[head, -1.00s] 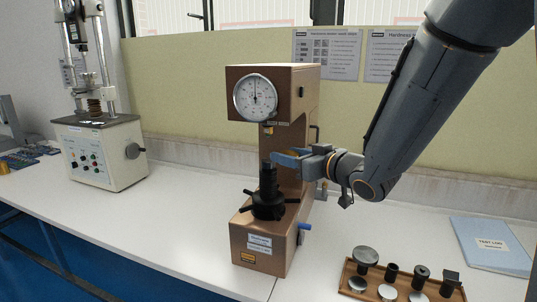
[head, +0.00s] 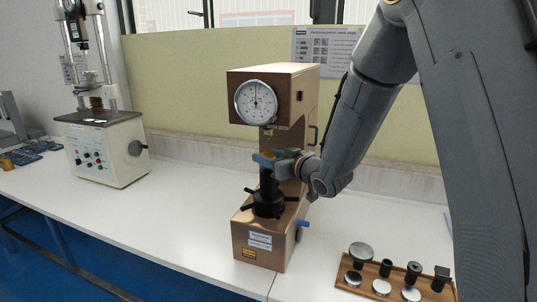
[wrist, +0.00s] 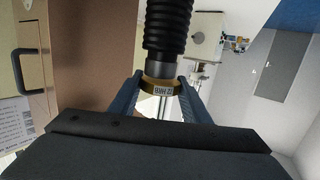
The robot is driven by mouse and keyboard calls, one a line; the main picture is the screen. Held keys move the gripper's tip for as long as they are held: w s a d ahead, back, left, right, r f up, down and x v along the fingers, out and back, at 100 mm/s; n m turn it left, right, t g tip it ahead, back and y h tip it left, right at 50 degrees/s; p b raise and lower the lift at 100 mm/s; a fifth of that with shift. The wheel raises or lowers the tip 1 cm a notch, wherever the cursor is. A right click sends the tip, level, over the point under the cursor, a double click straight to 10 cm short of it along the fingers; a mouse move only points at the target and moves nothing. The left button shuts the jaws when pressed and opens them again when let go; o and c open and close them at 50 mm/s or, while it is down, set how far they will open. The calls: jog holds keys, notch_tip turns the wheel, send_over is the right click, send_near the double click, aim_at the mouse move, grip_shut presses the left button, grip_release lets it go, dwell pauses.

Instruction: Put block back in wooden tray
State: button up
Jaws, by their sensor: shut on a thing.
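The block is a gold-brown disc (wrist: 160,86) marked HRB in the wrist view. My gripper (wrist: 160,92) is shut on it, with one blue finger on each side. In the wrist view the black ribbed column of the tester (wrist: 167,25) lies right against the disc; I cannot tell if they touch. In the head view my gripper (head: 266,158) is at the top of the black anvil post (head: 268,183), below the dial, and the disc is hardly visible. The wooden tray (head: 434,294) is at the lower right with several metal discs and black pieces.
The brown hardness tester (head: 272,225) stands at the bench centre, its dial housing (head: 295,95) above my gripper. A white testing machine (head: 105,150) stands at the left. The white bench (head: 190,215) is clear between them. My arm covers much of the right side.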

jog(key=shift+f, duration=0.3)
jog(key=o, duration=1.3)
jog(key=b+v, duration=0.3)
jog(key=v, duration=0.5)
jog(key=shift+b, duration=0.3)
